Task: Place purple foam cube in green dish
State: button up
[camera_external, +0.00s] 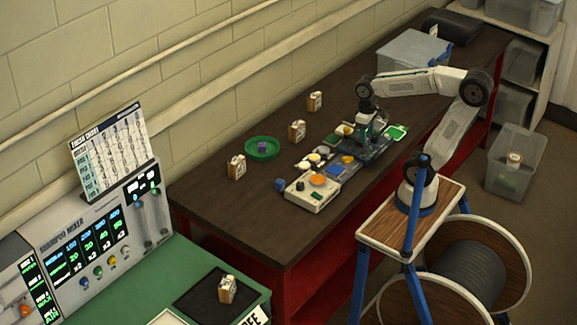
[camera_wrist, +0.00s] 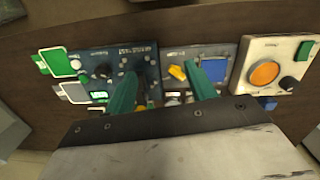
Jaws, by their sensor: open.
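My gripper (camera_external: 374,133) is to the right of the dish, above the control panels and well apart from the cube. In the wrist view its two green fingers (camera_wrist: 161,84) are spread with nothing held between them. The panels show below and beyond the fingers.
A white box with an orange button (camera_external: 318,181) and blue and dark panels (camera_external: 372,152) lie under and beside my gripper. Several small canisters, one here (camera_external: 297,131), stand near the dish. A grey bin (camera_external: 413,50) is at the back. The table's near left part is clear.

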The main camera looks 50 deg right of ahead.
jog(key=s+d+r+m+t, duration=0.1)
jog(key=s+d+t, duration=0.1)
jog(key=s, duration=0.3)
jog(key=shift+s+d+r, duration=0.25)
jog(key=shift+s, duration=0.15)
dwell(0.8)
